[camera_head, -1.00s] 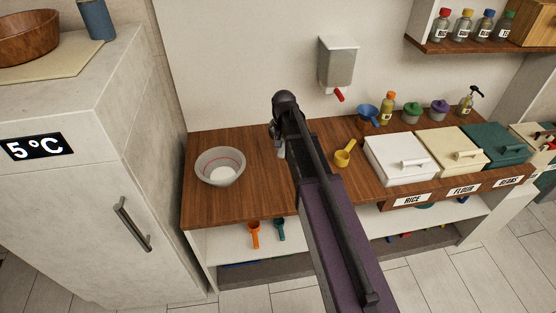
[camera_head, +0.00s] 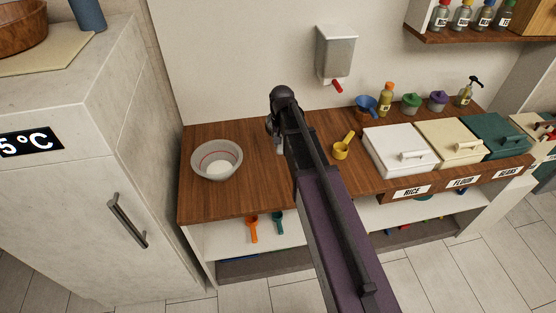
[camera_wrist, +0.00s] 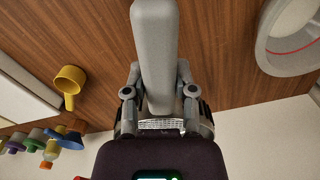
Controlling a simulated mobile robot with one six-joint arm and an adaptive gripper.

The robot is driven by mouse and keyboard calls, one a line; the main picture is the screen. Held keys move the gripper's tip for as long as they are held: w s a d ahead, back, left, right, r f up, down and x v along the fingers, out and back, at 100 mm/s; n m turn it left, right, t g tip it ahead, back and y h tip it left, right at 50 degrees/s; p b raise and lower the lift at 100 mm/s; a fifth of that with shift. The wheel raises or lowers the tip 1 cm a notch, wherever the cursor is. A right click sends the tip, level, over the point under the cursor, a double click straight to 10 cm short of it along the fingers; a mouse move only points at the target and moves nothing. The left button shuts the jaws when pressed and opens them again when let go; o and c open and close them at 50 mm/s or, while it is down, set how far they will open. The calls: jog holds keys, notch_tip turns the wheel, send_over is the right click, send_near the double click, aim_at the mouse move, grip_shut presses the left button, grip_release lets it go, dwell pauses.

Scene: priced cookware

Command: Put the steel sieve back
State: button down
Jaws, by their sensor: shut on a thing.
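The steel sieve shows in the wrist view as a thick grey handle (camera_wrist: 155,50) with a strip of wire mesh (camera_wrist: 160,124) near the gripper's palm. My gripper (camera_wrist: 159,92) is shut on this handle, with one finger on each side, above the wooden counter. In the head view my gripper (camera_head: 277,140) is over the counter, right of the white bowl, mostly hidden behind my arm. The sieve cannot be made out there.
The white bowl (camera_head: 217,170) stands on the counter (camera_head: 205,205). A yellow scoop (camera_head: 341,151) and a white rice bin (camera_head: 398,145) are to the right. A wall dispenser (camera_head: 335,52) hangs behind. Orange (camera_head: 251,229) and teal (camera_head: 277,224) scoops hang below the front edge.

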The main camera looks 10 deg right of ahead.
jog(key=s+f+n+b, duration=0.1)
jog(key=s+f+b, duration=0.4)
jog(key=s, duration=0.3)
jog(key=s+d+f+n+b, duration=0.1)
jog(key=s+f+n+b, duration=0.1)
jog(key=s+f+b, duration=0.3)
jog(key=s+f, duration=0.1)
jog(key=s, duration=0.1)
jog(key=shift+s+f+b, duration=0.15)
jog(key=shift+s+b, duration=0.15)
jog(key=shift+s, duration=0.05)
jog(key=shift+w+d, duration=0.1)
jog(key=shift+w, duration=0.1)
jog(key=b, duration=0.1)
send_over(284, 176)
jog(key=s, duration=0.1)
jog(key=shift+s+f, duration=0.1)
jog(key=shift+f, duration=0.6)
jog(key=shift+w, duration=0.55)
jog(key=shift+w+f+b, duration=0.15)
jog(key=shift+f+b, duration=0.15)
jog(key=shift+b, duration=0.2)
jog(key=shift+f+b, duration=1.5)
jog(key=shift+f, duration=0.15)
